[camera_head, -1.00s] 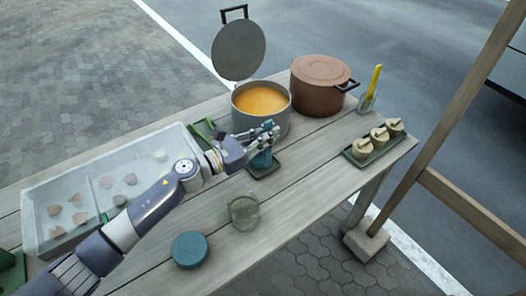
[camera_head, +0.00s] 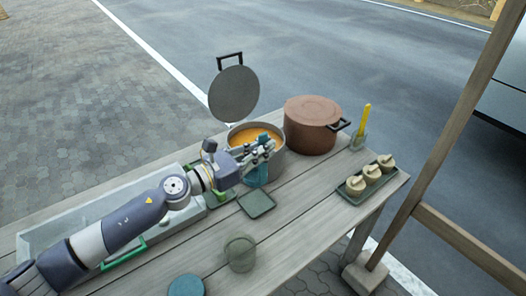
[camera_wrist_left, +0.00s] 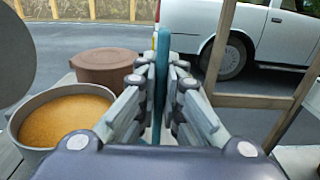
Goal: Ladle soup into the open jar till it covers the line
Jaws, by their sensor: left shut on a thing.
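My left gripper (camera_head: 262,150) is shut on the teal ladle (camera_head: 256,177), holding it in front of the soup pot, above the table. In the left wrist view the ladle's handle (camera_wrist_left: 162,80) stands upright between the fingers; its lower end is hidden. The grey pot (camera_head: 276,151) holds orange soup (camera_head: 252,134), and its round lid (camera_head: 234,94) stands raised behind it. In the left wrist view the soup (camera_wrist_left: 62,120) lies left of the gripper. The clear open jar (camera_head: 240,254) stands on the table, apart from the gripper; no line is readable on it. My right gripper is out of view.
A small dark tray (camera_head: 257,204) lies empty between pot and jar. A teal disc (camera_head: 186,286) lies near the front. A brown lidded pot (camera_head: 312,125), a glass with a yellow utensil (camera_head: 365,122) and a tray of small pots (camera_head: 354,191) are to the right.

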